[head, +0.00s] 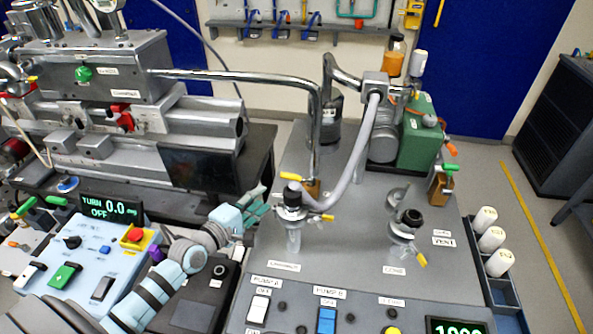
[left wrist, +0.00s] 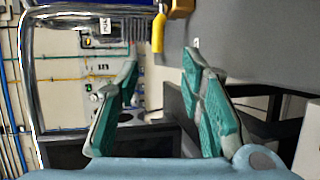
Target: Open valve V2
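No label reading V2 is legible, so I cannot tell which valve it is. A brass valve (head: 312,187) with an orange-yellow handle (head: 290,177) sits at the foot of the bent steel pipe on the grey bench. A yellow handle (left wrist: 158,32) and brass body (left wrist: 181,8) show at the top of the left wrist view. Another brass valve (head: 438,187) with a green handle stands at the bench's right. My left gripper (head: 262,201) is left of the pipe valve and apart from it. Its green fingers (left wrist: 163,95) are spread and empty. My right gripper is out of view.
The bent steel pipe (head: 318,125) and grey hose (head: 362,150) rise around the bench. A glass fitting with a black knob (head: 291,196) and yellow lever stands in front of the pipe valve. A control box (head: 85,262) with switches lies at left.

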